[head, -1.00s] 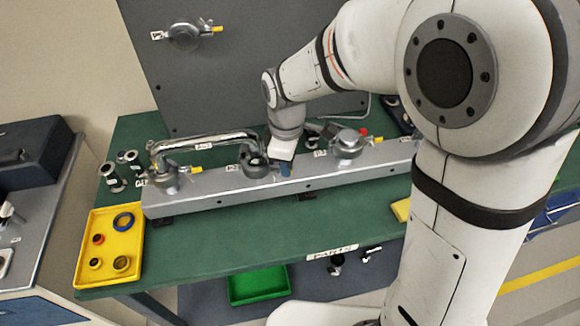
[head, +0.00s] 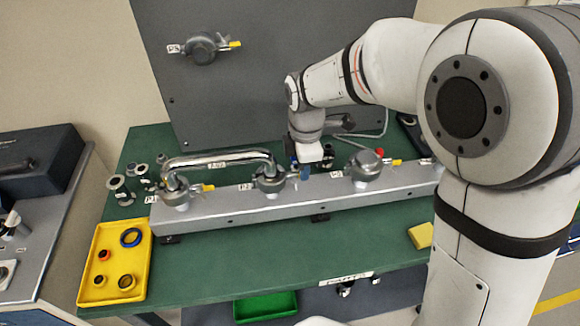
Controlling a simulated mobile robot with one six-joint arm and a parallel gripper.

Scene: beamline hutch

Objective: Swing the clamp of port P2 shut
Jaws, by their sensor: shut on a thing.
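Port P2 (head: 268,182) is a grey metal fitting on the long grey rail (head: 240,211), beside its P2 label. The right end of a shiny bent pipe (head: 215,159) comes down onto it. My gripper (head: 304,172) is just right of and slightly behind P2, pointing down with blue fingertips. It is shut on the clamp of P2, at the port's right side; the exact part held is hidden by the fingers. Whether the clamp is fully closed around the joint cannot be told.
Port P1 (head: 176,193) is at the rail's left, and a capped port (head: 367,166) with a yellow lever is right of my gripper. A yellow tray (head: 91,263) holds several rings. Small fittings (head: 121,190) stand behind it. The green tabletop (head: 225,257) in front is mostly clear.

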